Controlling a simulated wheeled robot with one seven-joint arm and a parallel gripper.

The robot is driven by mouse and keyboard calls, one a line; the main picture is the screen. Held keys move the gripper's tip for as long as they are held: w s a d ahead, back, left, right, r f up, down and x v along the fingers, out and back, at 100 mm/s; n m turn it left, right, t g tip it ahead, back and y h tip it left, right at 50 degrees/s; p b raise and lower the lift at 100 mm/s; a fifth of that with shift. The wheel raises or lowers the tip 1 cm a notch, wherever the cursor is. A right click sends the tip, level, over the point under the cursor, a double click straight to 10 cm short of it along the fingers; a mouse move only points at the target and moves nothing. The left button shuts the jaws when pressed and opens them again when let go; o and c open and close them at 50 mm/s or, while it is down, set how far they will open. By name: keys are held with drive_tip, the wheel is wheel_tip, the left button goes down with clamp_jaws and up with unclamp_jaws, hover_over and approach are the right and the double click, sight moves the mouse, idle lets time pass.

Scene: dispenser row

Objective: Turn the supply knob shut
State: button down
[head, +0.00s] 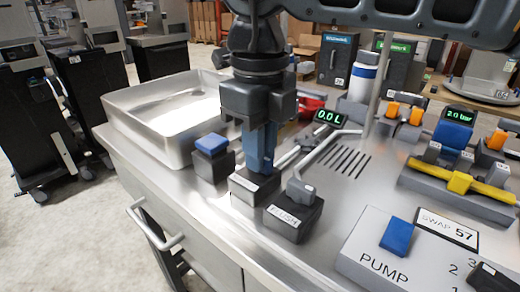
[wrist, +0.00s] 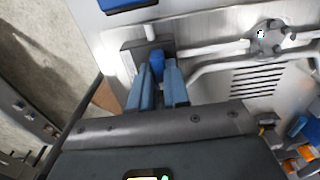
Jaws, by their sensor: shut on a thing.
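The supply knob (wrist: 157,64) shows in the wrist view as a blue piece between my fingertips. It sits on a dark block (head: 256,190) with a pale label too small for me to read. My gripper (head: 261,160) reaches straight down onto it from above in the head view, with its blue fingers shut on the knob. The gripper also shows in the wrist view (wrist: 158,78). In the head view the fingers mostly hide the knob, so its turn angle cannot be told.
A dark block marked FLUSH (head: 291,218) with a grey lever stands close right of the gripper. A blue-topped block (head: 211,158) stands close left. A steel basin (head: 131,125) is behind left. A display (head: 328,117) reads 0.0 L. A PUMP panel (head: 362,262) is front right.

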idle(0.4)
drive_tip(key=c, duration=1.1)
unclamp_jaws()
drive_tip(key=shift+r, duration=0.1)
wheel_tip(320, 180, up, 8)
drive_tip(key=shift+f, duration=0.2)
